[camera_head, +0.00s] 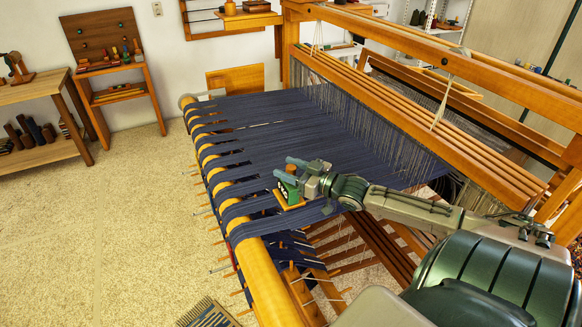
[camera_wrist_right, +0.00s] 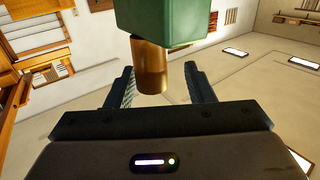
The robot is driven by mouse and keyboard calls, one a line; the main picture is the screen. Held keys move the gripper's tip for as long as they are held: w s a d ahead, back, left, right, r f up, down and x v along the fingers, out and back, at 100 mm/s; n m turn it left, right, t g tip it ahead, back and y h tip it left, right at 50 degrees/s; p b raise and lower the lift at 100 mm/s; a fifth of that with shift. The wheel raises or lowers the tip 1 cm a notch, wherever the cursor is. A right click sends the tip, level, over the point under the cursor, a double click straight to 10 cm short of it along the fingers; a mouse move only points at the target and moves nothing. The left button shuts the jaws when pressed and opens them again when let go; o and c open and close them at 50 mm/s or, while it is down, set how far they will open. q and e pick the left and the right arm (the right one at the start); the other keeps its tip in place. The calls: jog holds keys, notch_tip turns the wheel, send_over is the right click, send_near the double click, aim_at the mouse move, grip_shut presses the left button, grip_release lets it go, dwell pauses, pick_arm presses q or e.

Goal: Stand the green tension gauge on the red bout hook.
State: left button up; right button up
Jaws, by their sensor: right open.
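The green tension gauge (camera_head: 287,191) is on the dark blue warp near the loom's front beam, partly hidden by my right gripper. In the right wrist view its green block (camera_wrist_right: 165,22) fills the top, with a copper-brown cylinder (camera_wrist_right: 150,66) projecting from it between the fingers. My right gripper (camera_head: 287,172) is at the gauge, its fingers (camera_wrist_right: 160,88) spread with gaps either side of the cylinder. I cannot clearly make out the red bout hook. My left gripper is not in view.
A small wooden piece (camera_head: 291,204) lies under the gauge. The front beam (camera_head: 262,270) runs along the warp's left edge, with several pegs below. The upper loom beam (camera_head: 440,55) stands behind my right arm. A rack (camera_head: 112,68) and bench (camera_head: 38,112) stand far left; the carpet between is open.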

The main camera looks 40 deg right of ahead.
jog(key=shift+r+p, duration=0.45)
jog(key=p+v, duration=0.2)
jog(key=p, duration=0.1)
jog(key=shift+s+d+r+p, duration=0.1)
jog(key=shift+s+r+p, duration=0.1)
jog(key=shift+s+p, duration=0.1)
jog(key=p+v, duration=0.4)
jog(key=v, duration=0.5)
jog(key=shift+s+f, duration=0.2)
jog(key=shift+d+f, duration=0.1)
